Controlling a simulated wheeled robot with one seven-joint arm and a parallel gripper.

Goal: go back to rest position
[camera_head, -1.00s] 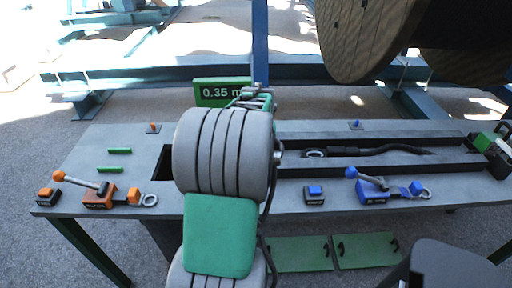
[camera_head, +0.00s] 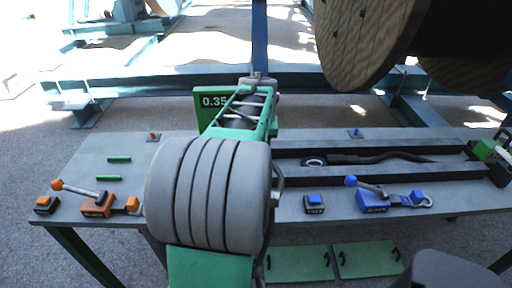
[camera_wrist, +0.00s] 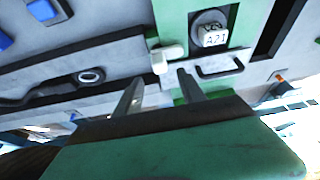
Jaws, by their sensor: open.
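My gripper (camera_wrist: 158,88) shows in the wrist view with its two fingers apart. Nothing is between them. The fingers point toward the bench top, close to a white knob (camera_wrist: 165,58) and a dark handle (camera_wrist: 220,66). I cannot tell whether they touch either one. In the head view my arm stands over the middle of the bench (camera_head: 85,188) and hides the gripper. A black cable (camera_head: 385,157) with a ring end lies in the bench's right-hand trough, apart from my arm. The ring (camera_wrist: 90,76) also shows in the wrist view.
An orange clamp (camera_head: 97,205) stands left and a blue clamp (camera_head: 375,200) right. A green sign (camera_head: 208,103) stands behind my arm, partly covered. A wooden reel (camera_head: 365,45) hangs at the upper right. A block marked A21 (camera_wrist: 213,37) sits in a green panel.

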